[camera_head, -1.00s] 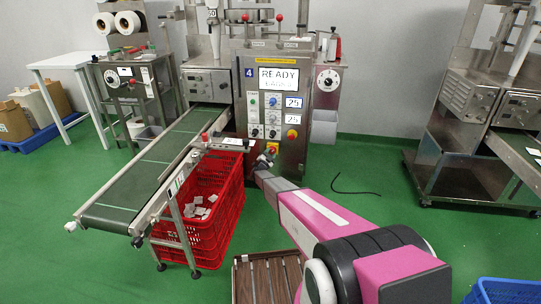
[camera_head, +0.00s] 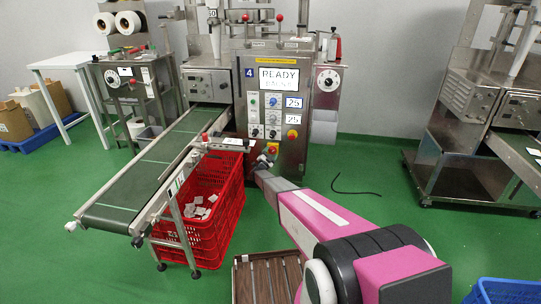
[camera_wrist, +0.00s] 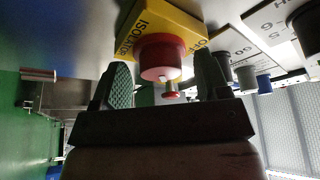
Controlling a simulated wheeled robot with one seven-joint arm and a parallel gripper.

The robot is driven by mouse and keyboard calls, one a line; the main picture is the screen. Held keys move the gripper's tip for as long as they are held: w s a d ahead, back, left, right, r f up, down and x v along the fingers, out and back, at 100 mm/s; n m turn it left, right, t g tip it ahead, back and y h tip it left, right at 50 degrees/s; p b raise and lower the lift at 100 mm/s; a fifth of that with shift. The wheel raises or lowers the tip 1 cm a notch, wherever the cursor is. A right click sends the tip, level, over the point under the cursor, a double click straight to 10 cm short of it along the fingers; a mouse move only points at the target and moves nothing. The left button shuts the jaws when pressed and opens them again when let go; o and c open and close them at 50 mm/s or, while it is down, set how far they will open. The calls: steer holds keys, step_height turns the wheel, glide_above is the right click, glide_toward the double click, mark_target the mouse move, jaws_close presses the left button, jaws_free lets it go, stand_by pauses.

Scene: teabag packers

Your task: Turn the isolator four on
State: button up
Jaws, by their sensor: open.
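The machine marked 4 (camera_head: 249,73) stands in the middle of the head view, with its display (camera_head: 278,77) reading READY. Its isolator (camera_head: 272,148) is a red knob on a yellow plate low on the front panel. In the wrist view the yellow plate (camera_wrist: 150,22) shows the words ISOLATOR and OFF, and the red knob (camera_wrist: 158,58) stands out from it. My gripper (camera_wrist: 160,88) is open, one finger on each side of the knob. A gap shows between the left finger and the knob; contact on the right is unclear. In the head view my gripper (camera_head: 263,161) is small beside the isolator.
A red-and-yellow emergency button (camera_head: 292,134) sits just above right of the isolator. A green conveyor (camera_head: 150,170) and a red crate (camera_head: 205,225) with sachets stand to the left. A wooden slatted box (camera_head: 268,280) is near the front.

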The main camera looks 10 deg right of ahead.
steer(key=v, duration=1)
steer(key=shift+s+a, duration=0.2)
steer(key=shift+s, duration=0.15)
steer(key=shift+f, duration=0.1)
steer(key=s+a+r+n+g+y, duration=0.2)
steer(key=s+r+n+g+y, duration=0.1)
steer(key=s+r+n+y, duration=0.75)
steer(key=s+d+r+n+g, duration=0.2)
steer(key=s+d+g, duration=0.1)
steer(key=s, duration=0.9)
steer(key=s+d+r+n+g+y, duration=0.1)
steer(key=s+g, duration=0.5)
steer(key=s, duration=0.7)
steer(key=s+d+r+n+g, duration=0.3)
steer(key=s+d+r+g, duration=0.1)
steer(key=s, duration=0.9)
steer(key=shift+d+r+g, duration=0.3)
steer(key=shift+r+g, duration=0.1)
steer(key=shift+g, duration=0.2)
steer(key=shift+s+y, duration=0.1)
steer(key=shift+y, duration=0.15)
